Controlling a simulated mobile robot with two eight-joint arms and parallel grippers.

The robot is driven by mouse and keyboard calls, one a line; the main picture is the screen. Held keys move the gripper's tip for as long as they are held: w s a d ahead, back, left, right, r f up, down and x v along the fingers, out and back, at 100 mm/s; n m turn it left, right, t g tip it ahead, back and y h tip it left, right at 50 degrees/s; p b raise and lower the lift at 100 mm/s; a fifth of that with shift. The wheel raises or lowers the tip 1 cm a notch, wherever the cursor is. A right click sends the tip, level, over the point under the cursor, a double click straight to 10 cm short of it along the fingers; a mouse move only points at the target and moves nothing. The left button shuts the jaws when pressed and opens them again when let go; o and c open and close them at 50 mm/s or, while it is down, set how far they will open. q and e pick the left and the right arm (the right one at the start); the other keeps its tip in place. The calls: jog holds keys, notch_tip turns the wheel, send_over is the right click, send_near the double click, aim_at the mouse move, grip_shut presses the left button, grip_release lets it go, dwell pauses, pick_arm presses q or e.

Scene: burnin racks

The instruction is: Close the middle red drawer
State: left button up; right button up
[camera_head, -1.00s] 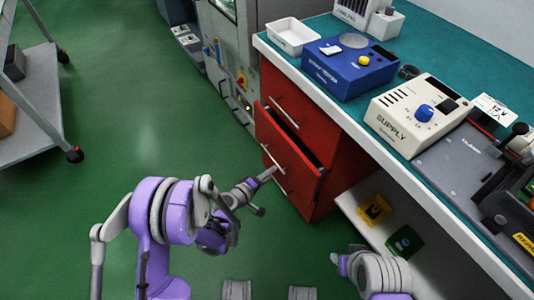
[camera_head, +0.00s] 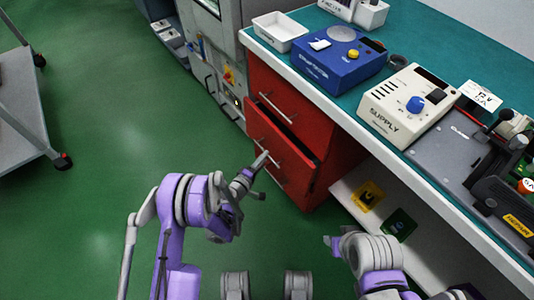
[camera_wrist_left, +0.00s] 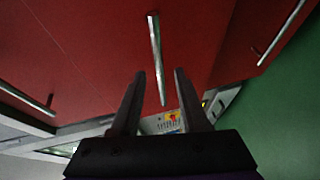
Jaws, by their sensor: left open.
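The red cabinet (camera_head: 315,130) stands under the workbench. Its middle drawer (camera_head: 287,148) is partly pulled out, with a dark gap along its top. A silver bar handle (camera_head: 277,183) runs along the drawer front; it also shows in the left wrist view (camera_wrist_left: 155,50). My left gripper (camera_head: 262,162) is at the drawer front, close to the handle. In the left wrist view its two fingers (camera_wrist_left: 155,95) are apart, with the end of the handle seen between them. I cannot tell whether they touch it. My right gripper is not visible; only part of that arm shows.
The top drawer (camera_head: 280,95) looks shut. The workbench (camera_head: 440,62) carries a blue device (camera_head: 335,62), a beige supply box (camera_head: 405,108) and a white tray (camera_head: 279,32). Grey equipment (camera_head: 215,60) stands beyond the cabinet. Open green floor (camera_head: 110,130) lies left, with a trolley (camera_head: 30,110).

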pick_arm(q)
jog(key=shift+x, duration=1.75)
grip_shut()
